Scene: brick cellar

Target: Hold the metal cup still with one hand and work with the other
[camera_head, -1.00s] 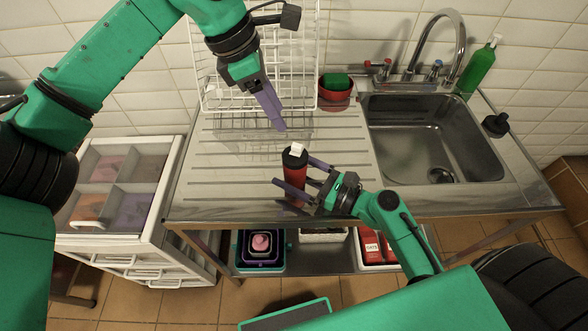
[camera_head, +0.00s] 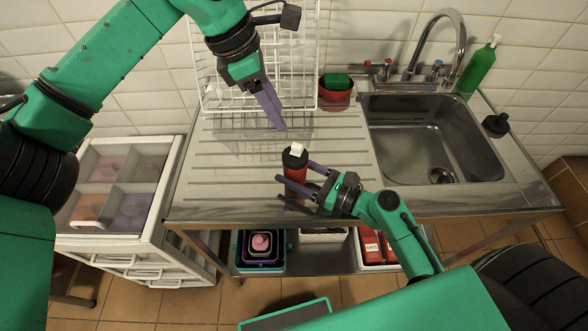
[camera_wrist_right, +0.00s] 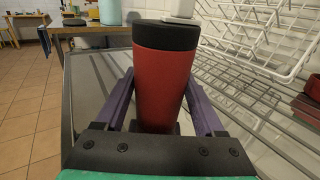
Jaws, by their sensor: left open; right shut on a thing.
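The metal cup (camera_head: 296,173) is a red tumbler with a black lid and a white piece on top. It stands upright on the ribbed steel drainboard (camera_head: 225,180), near its front edge. My right gripper (camera_head: 297,181) is shut on the cup's body from the right. In the right wrist view, the red cup (camera_wrist_right: 163,90) sits between the two purple fingers, and its lower end is hidden by the gripper. My left gripper (camera_head: 277,124) is open and empty over the drainboard, behind the cup and apart from it. Its fingers overlap in the head view.
A white wire dish rack (camera_head: 215,99) stands behind my left gripper. A red bowl (camera_head: 337,99) with a green sponge (camera_head: 336,82) is right of it. The sink (camera_head: 430,140) is at right, with a tap and a green bottle (camera_head: 478,70). Drainboard left of the cup is clear.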

